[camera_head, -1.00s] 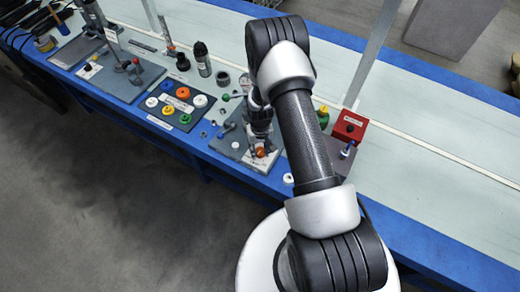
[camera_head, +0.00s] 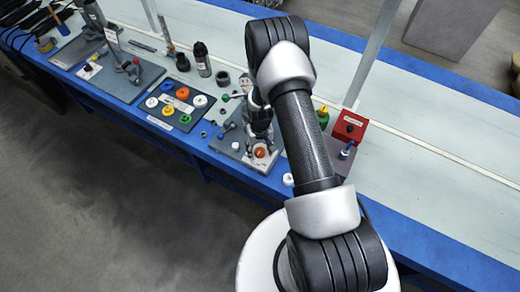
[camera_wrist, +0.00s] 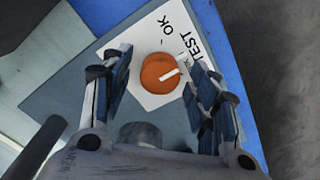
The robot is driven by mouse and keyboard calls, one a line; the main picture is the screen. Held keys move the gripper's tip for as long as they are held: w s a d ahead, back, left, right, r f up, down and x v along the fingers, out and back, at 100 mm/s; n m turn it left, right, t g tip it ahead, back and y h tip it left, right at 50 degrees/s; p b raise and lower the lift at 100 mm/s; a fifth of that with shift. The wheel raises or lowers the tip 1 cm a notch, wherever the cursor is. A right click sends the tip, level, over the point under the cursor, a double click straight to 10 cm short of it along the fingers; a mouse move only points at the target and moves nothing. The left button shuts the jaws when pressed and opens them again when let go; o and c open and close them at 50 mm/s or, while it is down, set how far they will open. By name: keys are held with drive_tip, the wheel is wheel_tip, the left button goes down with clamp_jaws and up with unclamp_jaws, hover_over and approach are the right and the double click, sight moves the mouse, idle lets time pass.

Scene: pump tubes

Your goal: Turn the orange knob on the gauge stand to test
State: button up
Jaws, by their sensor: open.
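The orange knob (camera_wrist: 160,73) sits on a white label plate (camera_wrist: 140,40) on the gauge stand in the wrist view. The plate reads "OK" and "TEST". A white pointer mark on the knob's face points toward the right, near the "TEST" side. The knob also shows in the head view (camera_head: 260,153). My gripper (camera_wrist: 165,77) is open, with one finger on each side of the knob. Gaps show between the knob and both fingers, so it is not gripped. Part of the gauge stand (camera_head: 232,147) is hidden behind my gripper in the head view.
Left of the stand lies a panel (camera_head: 170,118) with coloured rings. A dark bottle (camera_head: 202,60) stands behind it. A red box (camera_head: 349,127) and a blue-topped part (camera_head: 347,150) stand to the right. The pale bench top (camera_head: 430,140) is clear farther right.

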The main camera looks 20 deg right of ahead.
wheel_tip(320, 180, up, 12)
idle(0.6)
drive_tip(key=shift+r, duration=0.15)
wheel_tip(320, 180, up, 12)
drive_tip(key=t, duration=0.1)
hover_over(260, 151)
drive_tip(key=a, duration=0.2)
drive_tip(key=s+a+r+t, duration=0.15)
drive_tip(key=s+r, duration=0.35)
drive_tip(key=r, duration=0.6)
drive_tip(key=s+a+r+n+t, duration=0.1)
drive_tip(key=s+a+r, duration=0.1)
drive_tip(key=s+r, duration=0.3)
drive_tip(key=s+a+r+t, duration=0.1)
drive_tip(key=s+a+r, duration=0.2)
drive_tip(key=s, duration=1)
wheel_tip(260, 151, up, 3)
drive_tip(key=shift+s+r+n, duration=0.15)
drive_tip(key=shift+s+n, duration=0.2)
drive_tip(key=shift+n, duration=0.05)
